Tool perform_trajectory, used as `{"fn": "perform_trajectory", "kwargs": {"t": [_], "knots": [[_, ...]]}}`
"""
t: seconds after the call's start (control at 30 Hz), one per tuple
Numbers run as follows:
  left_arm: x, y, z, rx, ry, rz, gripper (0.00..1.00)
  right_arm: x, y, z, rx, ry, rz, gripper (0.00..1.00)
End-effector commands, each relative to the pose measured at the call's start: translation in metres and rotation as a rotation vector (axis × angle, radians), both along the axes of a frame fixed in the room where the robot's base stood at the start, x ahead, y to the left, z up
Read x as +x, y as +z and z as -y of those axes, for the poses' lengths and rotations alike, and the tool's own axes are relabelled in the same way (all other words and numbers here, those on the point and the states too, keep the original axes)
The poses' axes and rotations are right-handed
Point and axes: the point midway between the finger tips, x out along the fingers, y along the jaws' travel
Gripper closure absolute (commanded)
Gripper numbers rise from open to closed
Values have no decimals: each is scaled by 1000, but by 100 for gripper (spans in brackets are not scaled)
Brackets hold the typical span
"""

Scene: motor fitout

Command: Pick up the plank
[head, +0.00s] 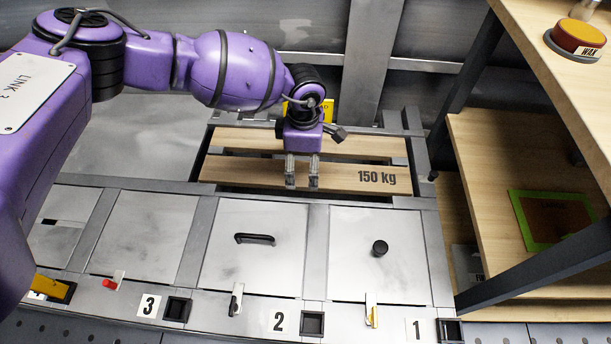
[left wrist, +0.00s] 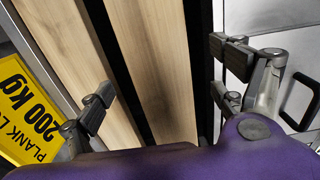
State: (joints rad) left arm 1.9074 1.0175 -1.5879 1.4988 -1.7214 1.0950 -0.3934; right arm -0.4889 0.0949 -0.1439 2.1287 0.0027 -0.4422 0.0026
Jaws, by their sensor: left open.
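Two pale wooden planks lie side by side in a grey metal frame at the back in the head view. The front plank (head: 345,177) is printed "150 kg", and the back plank (head: 355,146) lies behind it across a dark gap. My left gripper (head: 302,182) is open and points down over the front plank. In the left wrist view, my left gripper's fingers (left wrist: 162,88) stand wide apart, with the front plank (left wrist: 158,65) between them and the back plank (left wrist: 105,60) partly behind one finger. I cannot tell its height above the wood. My right gripper is out of view.
A row of metal panels, one with a black handle (head: 254,239) and one with a round knob (head: 380,248), lies in front. A yellow "200 kg" sign (left wrist: 30,110) stands beside the frame. A wooden shelf unit (head: 490,180) stands at the right.

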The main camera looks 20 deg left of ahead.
Motion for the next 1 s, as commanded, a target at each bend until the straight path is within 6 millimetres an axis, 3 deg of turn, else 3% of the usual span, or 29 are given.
{"fn": "perform_trajectory", "kwargs": {"t": [0.03,0.17,0.43,0.93,1.0], "knots": [[1,-15,1,2,0,-5,12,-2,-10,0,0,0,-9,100],[1,-32,0,1,1,-4,12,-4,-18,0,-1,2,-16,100],[2,-32,1,0,1,-2,14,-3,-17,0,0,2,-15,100],[1,-33,1,0,1,-2,79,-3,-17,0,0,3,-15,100],[2,-32,1,-1,2,-1,81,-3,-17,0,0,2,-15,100]]}}
